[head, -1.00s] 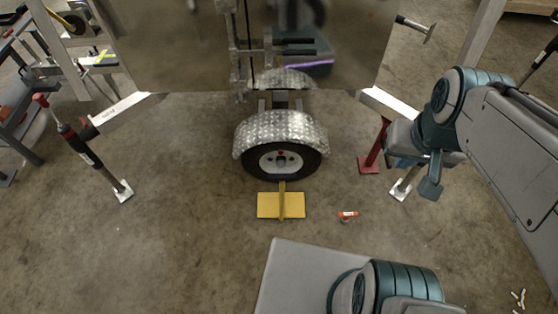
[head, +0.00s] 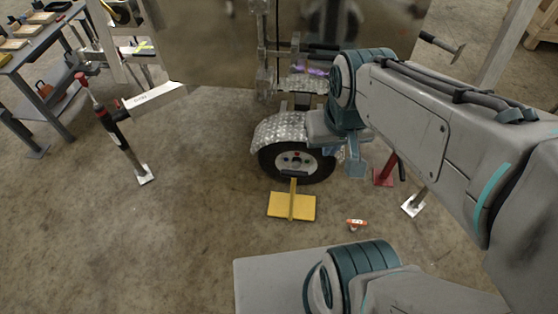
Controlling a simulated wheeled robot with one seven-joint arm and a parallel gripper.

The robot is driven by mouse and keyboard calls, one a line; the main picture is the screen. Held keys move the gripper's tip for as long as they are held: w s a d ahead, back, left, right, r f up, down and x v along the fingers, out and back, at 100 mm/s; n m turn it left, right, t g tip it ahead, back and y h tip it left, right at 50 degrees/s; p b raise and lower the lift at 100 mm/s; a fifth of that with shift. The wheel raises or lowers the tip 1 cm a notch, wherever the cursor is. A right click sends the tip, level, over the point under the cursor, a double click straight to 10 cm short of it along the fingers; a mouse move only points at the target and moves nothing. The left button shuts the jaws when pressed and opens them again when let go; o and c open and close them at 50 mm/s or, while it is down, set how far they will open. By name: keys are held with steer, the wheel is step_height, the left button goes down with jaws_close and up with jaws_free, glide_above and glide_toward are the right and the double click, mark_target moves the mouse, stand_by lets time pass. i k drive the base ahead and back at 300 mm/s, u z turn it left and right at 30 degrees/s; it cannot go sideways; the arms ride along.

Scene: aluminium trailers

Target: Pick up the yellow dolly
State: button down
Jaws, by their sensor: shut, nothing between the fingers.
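The yellow dolly (head: 304,208) rests flat on the concrete floor in front of the trailer wheel. It has a flat yellow plate and an upright post with a dark crossbar at the top, which overlaps the tyre in the view. My gripper (head: 356,168) is in the air up and to the right of the dolly, in front of the wheel's right side. It is shut and empty, apart from the dolly. My gripper hides part of the tyre and fender.
The trailer wheel (head: 272,166) sits under a diamond-plate fender (head: 275,132). A small orange-and-white object (head: 356,223) lies right of the dolly. A red stand (head: 383,177) and a jack leg (head: 125,150) flank the trailer. A workbench (head: 45,100) is at far left. Open floor lies left of the dolly.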

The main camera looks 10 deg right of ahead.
mark_target(291, 206)
steer(key=u, duration=1.7)
steer(key=i, duration=1.45)
steer(key=z, duration=3.4)
